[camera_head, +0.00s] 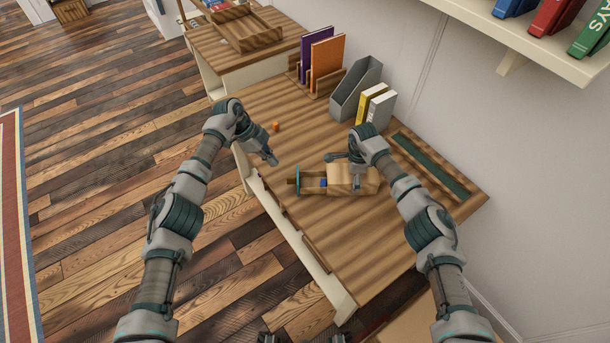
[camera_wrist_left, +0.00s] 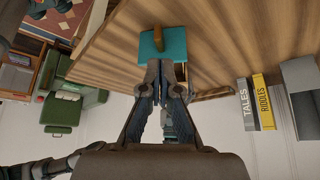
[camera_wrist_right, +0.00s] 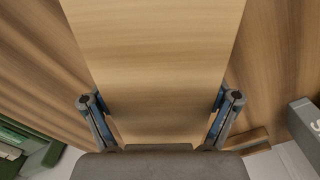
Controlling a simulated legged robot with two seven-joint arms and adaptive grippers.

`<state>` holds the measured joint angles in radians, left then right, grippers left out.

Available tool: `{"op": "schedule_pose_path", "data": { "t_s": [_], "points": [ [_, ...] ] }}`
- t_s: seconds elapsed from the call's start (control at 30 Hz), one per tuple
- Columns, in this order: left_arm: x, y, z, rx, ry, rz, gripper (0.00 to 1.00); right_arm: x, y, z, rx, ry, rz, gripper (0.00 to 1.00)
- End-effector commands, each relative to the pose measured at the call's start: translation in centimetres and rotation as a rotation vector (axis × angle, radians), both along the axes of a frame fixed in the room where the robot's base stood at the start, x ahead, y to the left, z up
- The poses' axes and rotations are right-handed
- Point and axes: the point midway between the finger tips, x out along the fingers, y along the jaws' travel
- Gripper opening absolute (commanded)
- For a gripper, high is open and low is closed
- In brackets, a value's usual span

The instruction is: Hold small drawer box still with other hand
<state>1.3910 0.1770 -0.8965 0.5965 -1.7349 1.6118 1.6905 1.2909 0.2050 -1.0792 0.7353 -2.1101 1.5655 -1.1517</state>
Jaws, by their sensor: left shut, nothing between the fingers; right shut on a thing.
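The small drawer box (camera_head: 343,175) is light wood and lies on the desk. Its drawer sticks out to the left, with a teal front (camera_head: 298,183) and a wooden knob (camera_head: 291,181). A small blue thing (camera_head: 323,183) shows in the open drawer. My right gripper (camera_head: 357,182) is shut across the box from above; the right wrist view shows the wooden box top (camera_wrist_right: 160,75) between its fingers. My left gripper (camera_head: 273,161) is shut and empty, a little up and left of the knob. The teal front (camera_wrist_left: 174,46) and knob (camera_wrist_left: 158,40) show beyond its fingertips in the left wrist view.
A small orange object (camera_head: 276,126) stands on the desk (camera_head: 380,240) near my left gripper. The desk's front right part is clear.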

Motion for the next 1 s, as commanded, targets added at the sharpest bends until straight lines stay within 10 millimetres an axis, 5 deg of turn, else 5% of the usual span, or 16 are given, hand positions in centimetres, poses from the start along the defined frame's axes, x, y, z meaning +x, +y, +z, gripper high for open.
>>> {"op": "schedule_pose_path", "data": {
  "t_s": [0.37, 1.0],
  "points": [
    [-0.3, 2.2, -1.0, -0.146, -0.368, -0.59, 0.0, 0.0, 0.0, -0.1, -0.001, 0.001, 0.0, 0.39],
    [-1.1, 7.8, -2.0, -0.253, -1.42, -1.871, 0.0, -0.1, 0.0, -0.1, -0.001, 0.002, 0.0, 0.39]
  ]
}}
